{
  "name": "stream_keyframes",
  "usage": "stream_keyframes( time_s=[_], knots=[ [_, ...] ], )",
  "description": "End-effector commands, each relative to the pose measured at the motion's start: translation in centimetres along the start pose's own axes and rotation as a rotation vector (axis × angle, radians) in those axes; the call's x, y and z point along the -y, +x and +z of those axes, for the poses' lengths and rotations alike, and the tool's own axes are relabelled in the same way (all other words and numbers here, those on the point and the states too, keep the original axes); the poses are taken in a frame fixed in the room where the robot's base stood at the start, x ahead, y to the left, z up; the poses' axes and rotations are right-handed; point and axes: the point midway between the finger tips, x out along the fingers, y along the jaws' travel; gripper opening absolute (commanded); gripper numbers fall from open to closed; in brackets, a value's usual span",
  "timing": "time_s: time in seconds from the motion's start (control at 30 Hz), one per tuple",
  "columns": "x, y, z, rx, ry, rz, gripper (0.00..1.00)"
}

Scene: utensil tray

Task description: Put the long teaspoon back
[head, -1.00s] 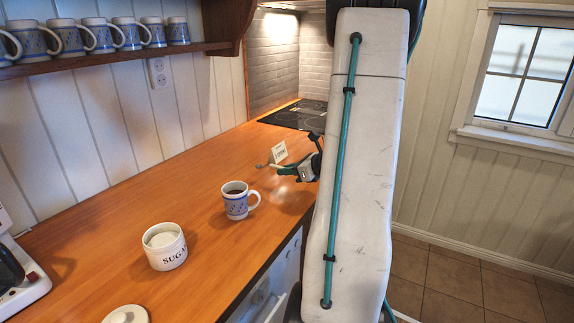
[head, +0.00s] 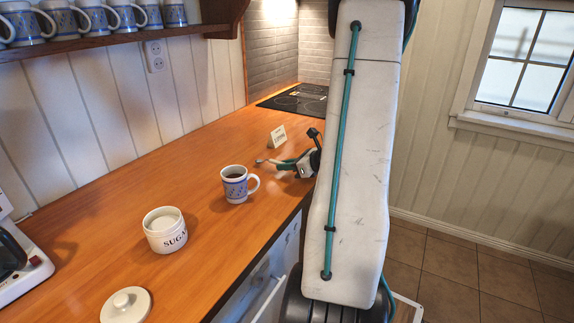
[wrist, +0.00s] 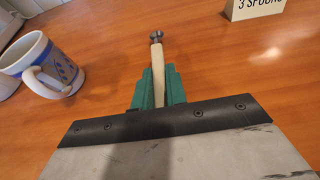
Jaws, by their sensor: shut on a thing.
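My gripper (head: 284,165) is over the wooden counter, to the right of the blue-and-white mug (head: 234,190). In the wrist view its green fingers (wrist: 159,88) are shut on the long teaspoon (wrist: 157,58). The spoon has a pale cream handle and a small metal end that points away from the gripper. Its metal end also shows in the head view, left of the fingers. The mug holds dark liquid and stands upright, apart from the spoon; it is at the left of the wrist view (wrist: 38,68).
A card reading "3 SPOONS" (wrist: 252,8) stands behind the gripper. An open sugar jar (head: 165,238) and its lid (head: 125,305) are nearer on the counter. A drawer (head: 268,298) under the counter edge is pulled out. A hob (head: 298,98) lies at the back.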

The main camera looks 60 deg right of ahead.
Motion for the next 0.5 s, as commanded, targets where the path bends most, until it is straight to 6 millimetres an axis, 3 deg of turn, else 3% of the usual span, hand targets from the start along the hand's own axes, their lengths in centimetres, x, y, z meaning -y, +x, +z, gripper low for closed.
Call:
stream_keyframes(
  time_s=[0.5],
  knots=[
    [0.03,0.39,-0.95,0.0,0.001,0.0,0.0]
  ],
)
